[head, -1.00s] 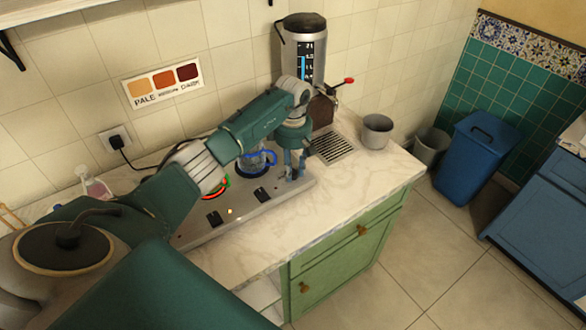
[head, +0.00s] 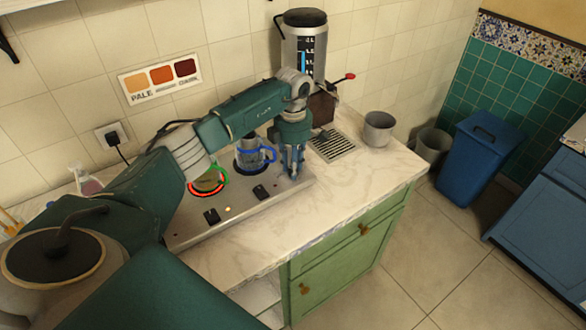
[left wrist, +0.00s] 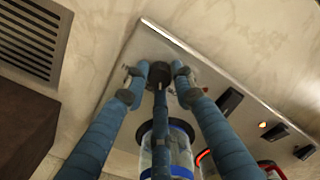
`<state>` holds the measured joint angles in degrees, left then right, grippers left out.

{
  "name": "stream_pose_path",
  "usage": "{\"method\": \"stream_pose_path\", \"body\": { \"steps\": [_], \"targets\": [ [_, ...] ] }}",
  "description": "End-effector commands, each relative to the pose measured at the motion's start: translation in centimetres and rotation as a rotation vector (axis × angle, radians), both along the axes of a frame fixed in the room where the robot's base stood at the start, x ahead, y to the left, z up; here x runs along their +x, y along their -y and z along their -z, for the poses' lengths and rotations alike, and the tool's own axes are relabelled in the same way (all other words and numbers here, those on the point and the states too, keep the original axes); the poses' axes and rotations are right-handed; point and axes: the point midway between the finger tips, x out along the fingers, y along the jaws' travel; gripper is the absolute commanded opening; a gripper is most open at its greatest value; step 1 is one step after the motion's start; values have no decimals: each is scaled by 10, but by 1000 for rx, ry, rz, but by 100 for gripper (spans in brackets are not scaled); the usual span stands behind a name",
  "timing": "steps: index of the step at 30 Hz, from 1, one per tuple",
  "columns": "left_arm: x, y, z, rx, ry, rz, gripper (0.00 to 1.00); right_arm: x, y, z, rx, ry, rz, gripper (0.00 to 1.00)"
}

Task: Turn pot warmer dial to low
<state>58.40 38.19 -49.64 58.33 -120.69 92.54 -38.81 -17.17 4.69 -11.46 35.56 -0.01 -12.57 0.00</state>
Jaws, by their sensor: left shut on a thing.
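The pot warmer (head: 240,218) is a flat metal plate on the counter. A dark round dial (left wrist: 159,72) sits on it, seen between my fingertips in the left wrist view. My left gripper (head: 292,174) points down at the plate's right end, and its fingers are shut on the dial (left wrist: 158,78). The dial's marking is hidden. A pot with a green and red handle (head: 222,172) stands farther left, by a glowing red ring. My right gripper is not in view.
Two black switches (head: 211,216) (head: 260,192) and a small lit yellow lamp (head: 228,209) are on the plate's front. A samovar (head: 304,45) stands behind, with a drip grate (head: 334,146) and a grey cup (head: 379,128) to the right. The front right counter (head: 350,185) is clear.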

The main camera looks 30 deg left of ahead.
Motion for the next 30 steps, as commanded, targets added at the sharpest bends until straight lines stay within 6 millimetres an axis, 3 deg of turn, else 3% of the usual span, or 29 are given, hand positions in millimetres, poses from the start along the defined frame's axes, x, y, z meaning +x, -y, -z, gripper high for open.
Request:
{"method": "stream_pose_path", "body": {
  "steps": [15, 30],
  "targets": [
    [1, -1, -1, 2, 4, -387, 0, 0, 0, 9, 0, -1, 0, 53],
    [2, 0, -2, 0, 5, -489, 0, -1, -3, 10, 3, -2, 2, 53]
  ]
}}
